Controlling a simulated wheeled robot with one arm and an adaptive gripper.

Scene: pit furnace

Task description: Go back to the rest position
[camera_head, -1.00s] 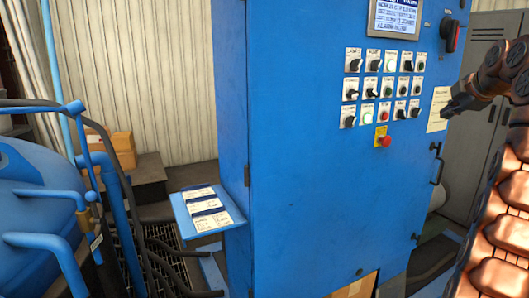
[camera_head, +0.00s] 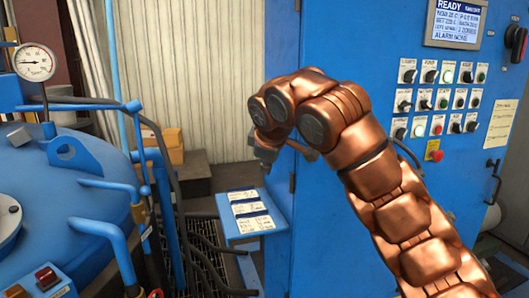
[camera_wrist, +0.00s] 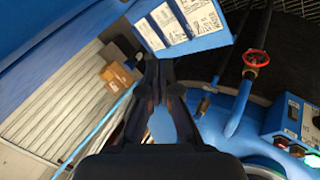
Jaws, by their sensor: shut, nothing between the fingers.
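My copper-coloured arm rises from the lower right of the head view and bends over at the middle. My gripper (camera_head: 265,158) is at its far end, mostly hidden behind the wrist, in front of the pale corrugated wall. The wrist view shows the gripper's dark fingers (camera_wrist: 161,72) together, shut with nothing between them. They appear beside the small blue shelf (camera_wrist: 155,38) with paper cards. I cannot tell the distance to it.
The blue control cabinet (camera_head: 330,40) stands behind my arm at right, with switches and a lit screen (camera_head: 457,22). The blue furnace vessel (camera_head: 80,190) with pipes and a gauge (camera_head: 34,62) is at left. A red handwheel (camera_wrist: 256,59) is near the vessel. Boxes (camera_head: 165,145) stand at the back.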

